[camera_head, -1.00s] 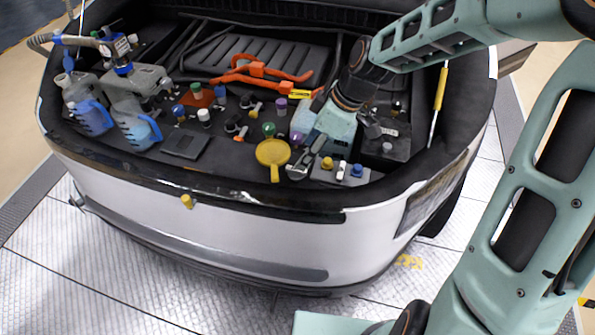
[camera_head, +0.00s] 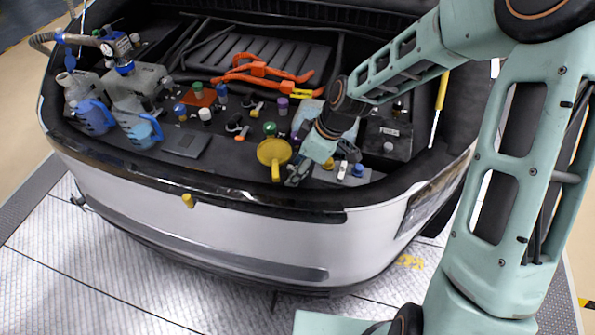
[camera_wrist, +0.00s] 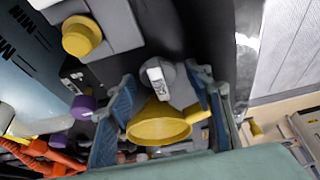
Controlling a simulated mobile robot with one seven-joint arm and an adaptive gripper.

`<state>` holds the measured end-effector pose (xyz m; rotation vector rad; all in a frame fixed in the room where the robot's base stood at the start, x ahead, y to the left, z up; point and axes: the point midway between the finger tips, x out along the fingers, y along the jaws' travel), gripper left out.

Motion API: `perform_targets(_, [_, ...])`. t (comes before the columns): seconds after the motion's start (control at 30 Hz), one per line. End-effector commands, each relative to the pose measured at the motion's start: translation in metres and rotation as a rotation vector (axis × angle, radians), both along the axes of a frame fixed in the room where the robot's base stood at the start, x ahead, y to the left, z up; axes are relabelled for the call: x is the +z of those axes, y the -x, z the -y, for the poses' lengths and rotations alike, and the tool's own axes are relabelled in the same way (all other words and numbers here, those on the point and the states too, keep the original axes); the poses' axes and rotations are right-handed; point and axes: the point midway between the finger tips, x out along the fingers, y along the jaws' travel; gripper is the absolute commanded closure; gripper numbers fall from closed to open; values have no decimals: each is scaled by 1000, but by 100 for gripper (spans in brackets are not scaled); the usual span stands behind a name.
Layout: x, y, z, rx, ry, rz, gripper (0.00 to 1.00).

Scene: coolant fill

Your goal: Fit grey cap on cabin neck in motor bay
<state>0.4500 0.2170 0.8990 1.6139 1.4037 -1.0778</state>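My gripper (camera_head: 324,165) is over the front right of the motor bay. Its two fingers also show in the wrist view (camera_wrist: 160,85), spread apart. A round grey piece with a white tag (camera_wrist: 156,73), which looks like the grey cap, is seen between the fingers beside a grey block. I see no clear contact with either finger. In the head view my gripper hides this piece. I cannot tell which neck is the cabin neck.
A yellow funnel (camera_head: 273,152) lies left of my gripper. A yellow cap (camera_wrist: 80,36) sits on a grey block; white and blue (camera_head: 358,170) caps are near it. Blue-handled jugs (camera_head: 95,116), orange cables (camera_head: 258,70) and the front rim (camera_head: 240,195) bound the area.

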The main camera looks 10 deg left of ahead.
Motion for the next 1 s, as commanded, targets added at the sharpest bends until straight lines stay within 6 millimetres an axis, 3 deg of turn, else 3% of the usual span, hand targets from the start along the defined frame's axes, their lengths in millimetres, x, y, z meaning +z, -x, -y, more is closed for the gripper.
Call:
perform_targets(0.3, [0, 0, 0, 0, 0, 0, 88])
perform_targets(0.67, [7, -1, 1, 0, 0, 1, 88])
perform_targets(0.87, [32, -1, 0, -1, 0, 5, 88])
perform_targets(1.0, [60, -2, 1, -2, 0, 7, 88])
